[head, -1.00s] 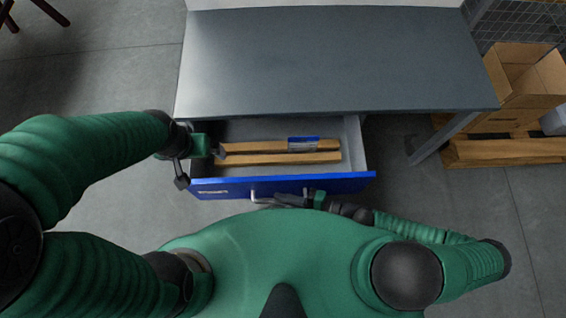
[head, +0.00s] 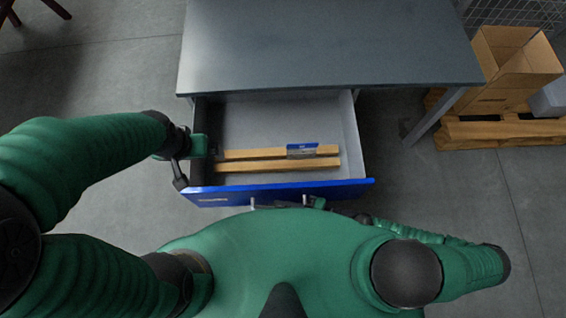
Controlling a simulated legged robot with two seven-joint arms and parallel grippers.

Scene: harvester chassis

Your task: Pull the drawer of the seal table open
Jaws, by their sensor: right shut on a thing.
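The seal table has a grey top (head: 330,45). Its drawer, with a blue front (head: 345,190), stands well out from under the top, and much of its grey inside shows. My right gripper (head: 285,204) is at the drawer's front and shut on the metal handle (head: 254,202), which is mostly hidden by the gripper and my green body. My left gripper (head: 205,154) is at the drawer's left side, near its front corner. Its fingers are too hidden and dark to tell whether they are open.
Two wooden bars (head: 250,165) and a small blue-and-grey item (head: 302,151) lie in the drawer.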

